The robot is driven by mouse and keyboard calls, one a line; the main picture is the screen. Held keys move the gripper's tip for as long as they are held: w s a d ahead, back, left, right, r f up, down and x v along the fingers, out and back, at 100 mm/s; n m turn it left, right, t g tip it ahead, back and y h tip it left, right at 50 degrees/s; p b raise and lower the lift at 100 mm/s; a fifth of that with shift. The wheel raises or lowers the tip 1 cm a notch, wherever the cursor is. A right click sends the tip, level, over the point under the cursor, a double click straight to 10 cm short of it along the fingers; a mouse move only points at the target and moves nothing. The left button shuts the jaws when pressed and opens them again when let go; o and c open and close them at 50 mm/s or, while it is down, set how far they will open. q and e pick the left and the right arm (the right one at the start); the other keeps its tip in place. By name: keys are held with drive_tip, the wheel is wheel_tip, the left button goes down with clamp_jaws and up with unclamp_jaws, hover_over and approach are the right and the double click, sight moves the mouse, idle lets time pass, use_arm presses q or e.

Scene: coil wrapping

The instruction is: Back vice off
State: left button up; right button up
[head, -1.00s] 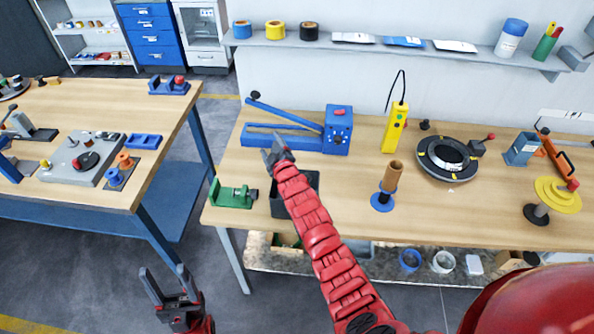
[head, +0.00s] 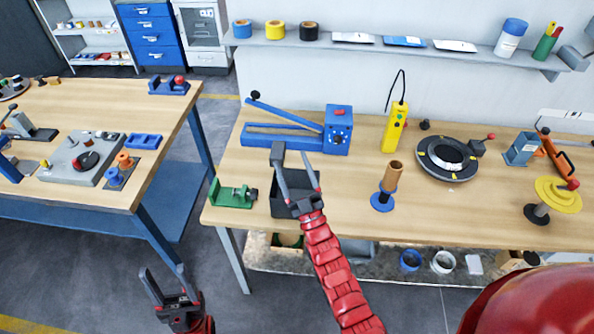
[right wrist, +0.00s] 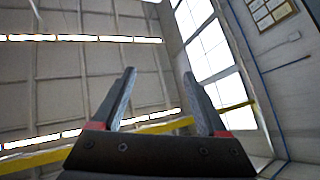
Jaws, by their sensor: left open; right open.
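A small green vice (head: 230,195) sits at the left front of the right-hand workbench, with a dark screw end on its right side. My right gripper (head: 296,157) is open and empty, to the right of the vice and over the black bin (head: 283,208), apart from the vice in the picture. Its two spread fingers (right wrist: 160,95) show in the right wrist view, which faces the ceiling and windows and does not show the vice. My left gripper (head: 165,277) is open and empty, low in the head view, in front of the gap between the benches.
A blue lever tool (head: 337,130) stands behind the bin. A brown tube on a blue base (head: 384,200), a yellow handheld device (head: 395,128) and a black ring (head: 447,157) stand to the right. Bare wood lies between the tube and the ring.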

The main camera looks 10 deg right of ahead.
drive_tip(key=shift+s+d+r+t, duration=0.15)
drive_tip(key=shift+s+r+t, duration=0.1)
drive_tip(key=shift+s, duration=0.35)
drive_tip(key=shift+s+d+r+t, duration=0.15)
drive_tip(key=shift+s+r, duration=0.05)
drive_tip(key=shift+s, duration=0.4)
